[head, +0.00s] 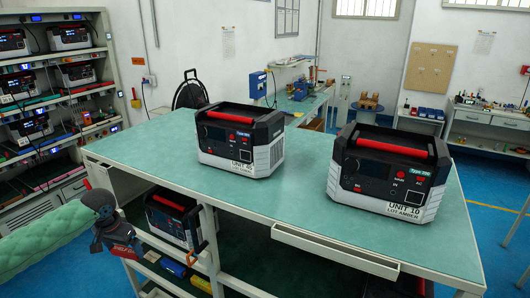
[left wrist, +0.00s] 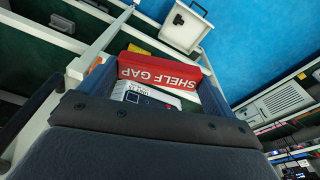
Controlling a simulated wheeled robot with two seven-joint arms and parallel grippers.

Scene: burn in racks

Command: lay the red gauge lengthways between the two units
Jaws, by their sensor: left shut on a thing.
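My left gripper (head: 118,248) is shut on the red gauge (head: 128,250) at the lower left, in front of the bench's left end. In the left wrist view the gauge (left wrist: 160,72) sits between the fingers, its white "SHELF GAP" lettering upside down. The unit marked UNIT 40 (head: 240,140) stands upright on the bench top. The unit marked UNIT 10 (head: 390,172) stands upright to its right, with a bare gap between them. Both are black and white with red handles. My right gripper is not in view.
The green bench top (head: 300,195) is clear between and in front of the units. Another unit (head: 172,218) stands on the shelf below, close to my left gripper. A white drawer (head: 335,252) sits under the front edge. A loaded rack (head: 60,90) stands at the left.

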